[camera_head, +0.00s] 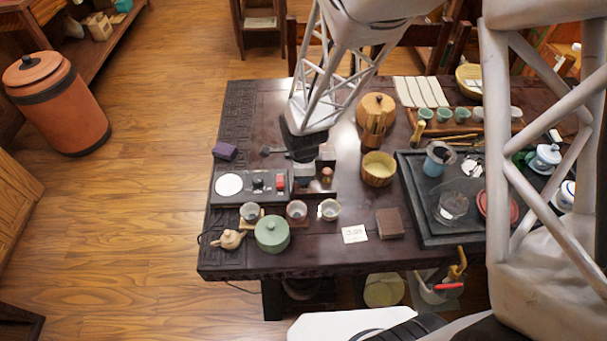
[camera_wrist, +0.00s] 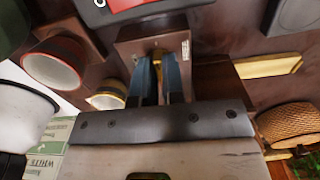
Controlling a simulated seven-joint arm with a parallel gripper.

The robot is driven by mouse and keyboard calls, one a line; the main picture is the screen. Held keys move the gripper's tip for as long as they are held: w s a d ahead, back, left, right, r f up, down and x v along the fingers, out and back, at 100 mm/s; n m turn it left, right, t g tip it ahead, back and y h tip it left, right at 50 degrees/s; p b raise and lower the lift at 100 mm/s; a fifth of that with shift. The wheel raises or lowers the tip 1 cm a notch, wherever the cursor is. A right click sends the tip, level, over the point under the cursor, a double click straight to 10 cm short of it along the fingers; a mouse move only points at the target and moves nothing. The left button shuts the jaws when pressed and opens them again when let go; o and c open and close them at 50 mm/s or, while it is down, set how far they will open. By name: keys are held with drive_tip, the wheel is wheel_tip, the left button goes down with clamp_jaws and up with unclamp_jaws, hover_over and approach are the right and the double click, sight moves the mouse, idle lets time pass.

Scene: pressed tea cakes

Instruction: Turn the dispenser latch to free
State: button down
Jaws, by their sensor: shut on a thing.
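In the wrist view a brown box-shaped body, apparently the dispenser (camera_wrist: 132,48), stands just beyond my fingertips, with a small pale label on its side. A small brass-coloured piece, apparently the latch (camera_wrist: 157,54), shows between the tips of my gripper (camera_wrist: 160,68). The blue-padded fingers are shut on it, and they hide most of it, so its angle cannot be told. In the head view my gripper (camera_head: 304,168) reaches down to the table beside the electric tea tray, and the dispenser is largely hidden there.
A black tray (camera_head: 218,198) with a white disc and a red part lies left of my gripper. A woven basket (camera_head: 378,170) is close on the right.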

drive_tip(key=c, duration=1.2)
unclamp_jaws()
drive_tip(key=shift+r, duration=0.1)
drive_tip(key=shift+r, duration=3.85)
